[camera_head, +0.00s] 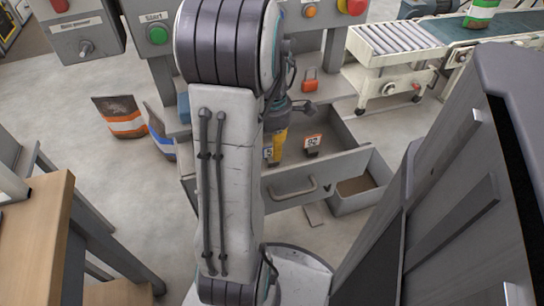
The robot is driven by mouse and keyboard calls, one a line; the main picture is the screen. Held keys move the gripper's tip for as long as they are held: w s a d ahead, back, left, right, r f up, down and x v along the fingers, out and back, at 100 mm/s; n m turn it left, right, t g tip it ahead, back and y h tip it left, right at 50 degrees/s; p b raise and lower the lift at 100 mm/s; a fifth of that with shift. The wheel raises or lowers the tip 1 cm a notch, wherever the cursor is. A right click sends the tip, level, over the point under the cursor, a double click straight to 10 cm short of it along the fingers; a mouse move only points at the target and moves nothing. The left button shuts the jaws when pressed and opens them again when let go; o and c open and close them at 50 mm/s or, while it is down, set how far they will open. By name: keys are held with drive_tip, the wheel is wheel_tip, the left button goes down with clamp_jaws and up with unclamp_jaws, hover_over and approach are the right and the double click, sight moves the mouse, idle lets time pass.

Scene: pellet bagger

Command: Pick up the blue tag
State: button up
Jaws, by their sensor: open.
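An open grey drawer (290,186) holds small numbered tags. My gripper (292,112) is above the drawer's back left part, largely hidden behind my arm. Its jaws are open. A yellow piece (279,146) shows just below it, beside the blue-faced tag; I cannot tell what it is or whether anything touches.
A red padlock (310,82) is on the surface behind the drawer. Sacks (120,117) stand on the floor at left. A wooden-topped table (38,235) is at lower left, a dark grey cabinet (450,190) at right, a roller conveyor (395,40) at the back.

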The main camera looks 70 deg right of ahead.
clamp_jaws()
idle(0.3)
idle(0.3)
